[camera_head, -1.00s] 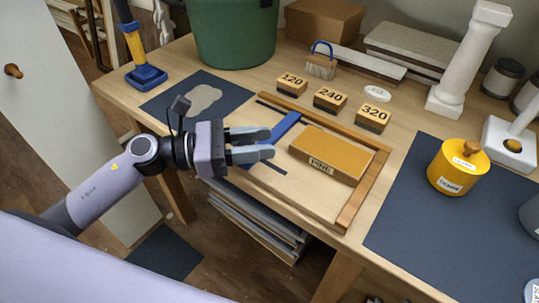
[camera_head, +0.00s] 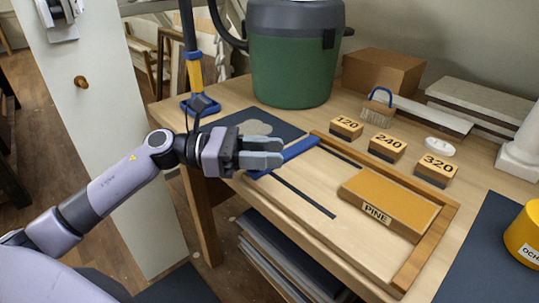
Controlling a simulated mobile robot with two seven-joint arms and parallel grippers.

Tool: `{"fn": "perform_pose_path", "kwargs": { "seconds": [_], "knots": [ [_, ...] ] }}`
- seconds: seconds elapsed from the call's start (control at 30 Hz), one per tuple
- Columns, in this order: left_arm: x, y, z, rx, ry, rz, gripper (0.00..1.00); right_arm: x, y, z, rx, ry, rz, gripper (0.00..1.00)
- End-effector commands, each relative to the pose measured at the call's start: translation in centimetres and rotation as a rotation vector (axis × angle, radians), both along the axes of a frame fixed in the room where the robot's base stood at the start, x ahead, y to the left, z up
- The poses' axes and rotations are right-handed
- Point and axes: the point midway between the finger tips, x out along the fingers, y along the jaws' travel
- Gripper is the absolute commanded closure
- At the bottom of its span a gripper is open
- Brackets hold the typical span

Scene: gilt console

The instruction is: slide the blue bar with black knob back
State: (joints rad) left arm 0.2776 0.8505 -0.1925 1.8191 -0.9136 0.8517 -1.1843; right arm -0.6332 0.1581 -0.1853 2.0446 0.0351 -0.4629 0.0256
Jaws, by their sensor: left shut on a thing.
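The blue bar (camera_head: 300,149) lies across the left end of a wooden frame (camera_head: 424,247) on the workbench. My left gripper (camera_head: 281,152) is at the bar's near part, with its fingers closed there. The black knob is hidden by the fingers, so the grip on it does not show directly. The tan block marked PINE (camera_head: 385,207) lies at the right of the frame, well apart from the bar. A dark slot (camera_head: 305,195) shows to the right of the bar. My right gripper is out of view.
Blocks marked 120 (camera_head: 346,127), 240 (camera_head: 387,147) and 320 (camera_head: 436,169) stand behind the frame. Bare board lies between bar and block.

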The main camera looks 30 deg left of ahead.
Motion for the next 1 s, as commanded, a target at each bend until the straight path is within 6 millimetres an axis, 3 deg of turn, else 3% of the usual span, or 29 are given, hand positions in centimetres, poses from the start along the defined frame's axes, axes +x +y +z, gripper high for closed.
{"fn": "perform_pose_path", "kwargs": {
  "seconds": [0.03,0.07,0.1,0.47,1.0],
  "knots": [
    [0.3,0.5,0.0,0.005,-0.001,0.016,1.0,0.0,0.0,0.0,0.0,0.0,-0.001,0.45],
    [0.3,0.5,0.0,0.005,-0.001,0.016,0.53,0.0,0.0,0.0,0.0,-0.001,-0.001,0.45],
    [0.3,0.5,0.0,0.004,-0.001,0.016,0.42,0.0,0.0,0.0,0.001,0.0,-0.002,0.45],
    [0.0,0.5,0.0,0.002,0.0,0.009,0.42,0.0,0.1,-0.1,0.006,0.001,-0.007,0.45],
    [-2.6,6.4,-0.1,0.004,0.0,0.013,0.42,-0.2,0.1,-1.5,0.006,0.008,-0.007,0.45]
  ]
}}
